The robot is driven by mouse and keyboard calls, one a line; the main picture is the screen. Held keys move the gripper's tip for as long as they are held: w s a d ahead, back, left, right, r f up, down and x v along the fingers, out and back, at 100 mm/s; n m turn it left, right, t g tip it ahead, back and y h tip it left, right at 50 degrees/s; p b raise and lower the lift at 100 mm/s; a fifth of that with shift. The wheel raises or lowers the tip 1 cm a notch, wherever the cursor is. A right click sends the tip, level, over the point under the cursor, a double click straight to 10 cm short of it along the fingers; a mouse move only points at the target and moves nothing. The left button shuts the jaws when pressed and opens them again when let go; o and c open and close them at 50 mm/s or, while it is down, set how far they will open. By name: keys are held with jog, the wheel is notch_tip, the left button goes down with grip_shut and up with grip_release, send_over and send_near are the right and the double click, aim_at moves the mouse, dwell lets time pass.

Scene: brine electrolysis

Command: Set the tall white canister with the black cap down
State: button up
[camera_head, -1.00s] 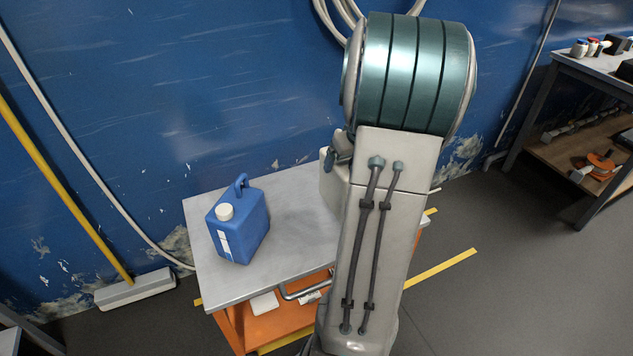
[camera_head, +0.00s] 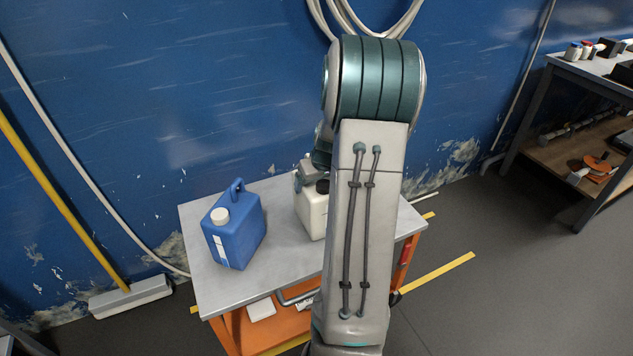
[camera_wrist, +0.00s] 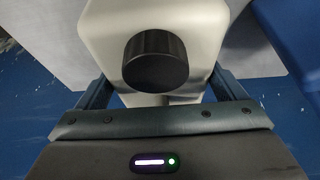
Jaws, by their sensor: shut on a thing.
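The tall white canister (camera_head: 313,213) with the black cap (camera_head: 322,186) is over the right part of the grey cart top, partly hidden behind my arm. In the wrist view the black cap (camera_wrist: 154,63) faces the camera and the white canister body (camera_wrist: 188,22) lies behind it. My gripper (camera_wrist: 160,92) is shut on the canister, one finger on each side near its top. In the head view my gripper (camera_head: 306,174) is mostly hidden. I cannot tell whether the canister's base touches the cart top.
A blue jerrycan (camera_head: 234,236) with a white cap stands on the left of the cart top (camera_head: 208,296). The blue wall is close behind the cart. A broom (camera_head: 130,296) leans at the left. A workbench (camera_head: 590,72) with small items stands at the right.

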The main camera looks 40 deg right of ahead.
jog(key=shift+r, duration=0.2)
jog(key=shift+f, duration=0.15)
jog(key=o, duration=1.8)
jog(key=shift+c, duration=0.2)
